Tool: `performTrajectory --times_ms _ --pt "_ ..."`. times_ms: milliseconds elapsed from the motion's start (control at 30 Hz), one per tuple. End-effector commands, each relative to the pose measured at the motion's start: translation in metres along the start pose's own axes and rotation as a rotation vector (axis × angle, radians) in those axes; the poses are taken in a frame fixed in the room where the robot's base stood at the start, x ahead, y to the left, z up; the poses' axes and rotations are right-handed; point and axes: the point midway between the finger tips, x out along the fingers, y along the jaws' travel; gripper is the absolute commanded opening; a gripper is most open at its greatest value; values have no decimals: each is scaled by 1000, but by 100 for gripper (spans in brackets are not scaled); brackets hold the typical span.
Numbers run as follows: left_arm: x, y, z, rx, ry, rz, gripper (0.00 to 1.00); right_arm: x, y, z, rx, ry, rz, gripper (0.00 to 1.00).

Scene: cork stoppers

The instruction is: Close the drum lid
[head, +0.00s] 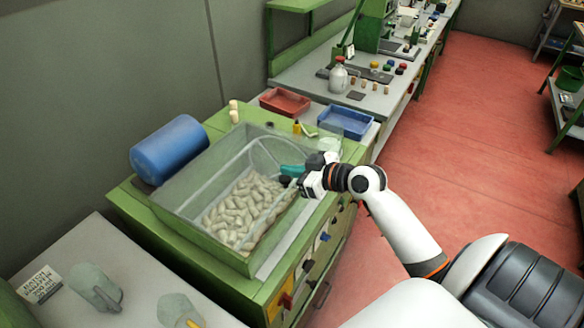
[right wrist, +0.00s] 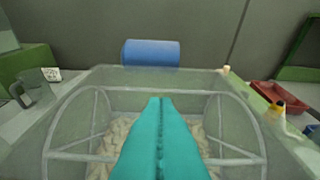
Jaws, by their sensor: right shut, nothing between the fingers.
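The drum (head: 245,195) is a clear housing with pale frame bars, set in the green machine, with many pale corks (head: 240,210) lying inside. An arched bar shows at its far end; in the right wrist view arched bars stand on both sides of the drum (right wrist: 78,112). A clear panel rises along the back; I cannot tell which clear part is the lid or how far it is open. My right gripper (head: 286,175) is at the far right part of the drum, its teal fingers shut and empty. They point over the corks in the right wrist view (right wrist: 160,125). My left gripper is out of view.
A blue cylinder (head: 169,150) lies behind the drum. A red tray (head: 285,102) and a blue tray (head: 346,122) stand beyond it. A small yellow-and-black item (head: 297,127) stands near the far edge. A clear jug (head: 95,285) stands at the lower left.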

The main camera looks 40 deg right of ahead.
Motion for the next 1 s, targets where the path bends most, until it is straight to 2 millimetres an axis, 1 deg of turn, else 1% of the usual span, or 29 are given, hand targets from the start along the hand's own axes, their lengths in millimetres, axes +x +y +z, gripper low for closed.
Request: performTrajectory --times_ms 133,500,633,833,900,1000 --pt "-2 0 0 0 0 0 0 1 0 -7 1 0 -1 0" --pt "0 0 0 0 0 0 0 2 0 -10 0 0 0 0" --pt "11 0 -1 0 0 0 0 4 1 -21 0 2 0 0" --pt "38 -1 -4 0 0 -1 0 9 2 -50 -2 2 1 0" --pt "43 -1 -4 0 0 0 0 9 3 -55 0 1 1 0" --pt "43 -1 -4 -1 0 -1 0 9 3 -57 1 4 2 0"
